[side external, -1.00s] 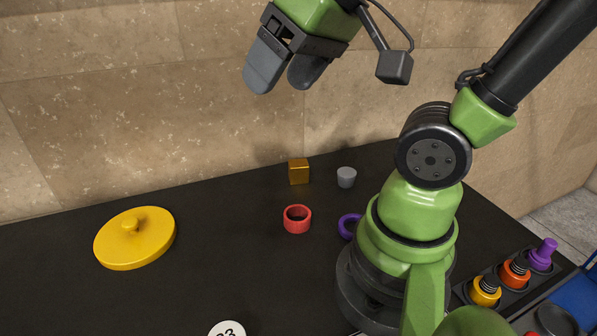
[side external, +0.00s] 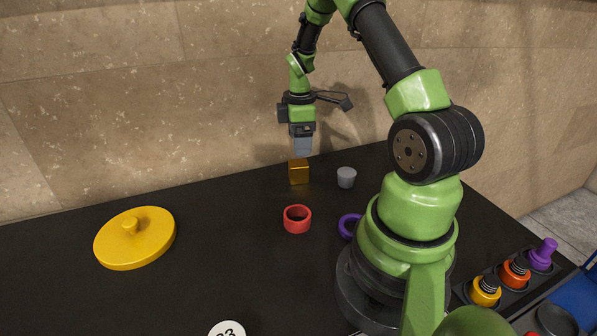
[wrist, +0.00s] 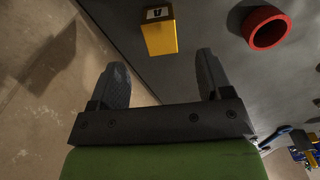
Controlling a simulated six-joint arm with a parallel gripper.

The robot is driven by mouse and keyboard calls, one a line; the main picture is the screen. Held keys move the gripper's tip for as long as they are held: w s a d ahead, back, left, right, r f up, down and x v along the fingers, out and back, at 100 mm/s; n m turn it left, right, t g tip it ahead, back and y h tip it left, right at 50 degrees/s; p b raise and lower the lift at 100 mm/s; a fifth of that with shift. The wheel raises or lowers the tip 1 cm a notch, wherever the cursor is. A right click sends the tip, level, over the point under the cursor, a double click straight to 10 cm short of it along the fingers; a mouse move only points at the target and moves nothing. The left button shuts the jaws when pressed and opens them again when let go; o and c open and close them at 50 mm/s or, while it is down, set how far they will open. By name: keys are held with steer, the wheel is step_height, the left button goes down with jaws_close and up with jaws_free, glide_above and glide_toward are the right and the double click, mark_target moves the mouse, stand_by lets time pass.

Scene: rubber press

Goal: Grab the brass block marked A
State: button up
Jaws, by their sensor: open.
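The brass block (side external: 298,173) stands on the black table near its back edge. In the wrist view the brass block (wrist: 160,35) shows a label on its top face that looks like an A. My gripper (side external: 302,153) points down just above the block in the side external view. In the wrist view my gripper (wrist: 162,78) has its two fingers wide apart with nothing between them. The block lies beyond the fingertips, roughly in line with the gap.
A grey cup-like piece (side external: 346,177) stands close to the right of the block. A red ring (side external: 297,219) lies in front, and it also shows in the wrist view (wrist: 266,28). A purple ring (side external: 349,226) is by my base. A yellow lid (side external: 135,238) lies left. The wall is close behind.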

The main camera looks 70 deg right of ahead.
mark_target(298, 163)
step_height(298, 163, down, 9)
steer(key=shift+w+a+r, duration=0.1)
steer(key=c, duration=1.3)
steer(key=shift+r, duration=0.1)
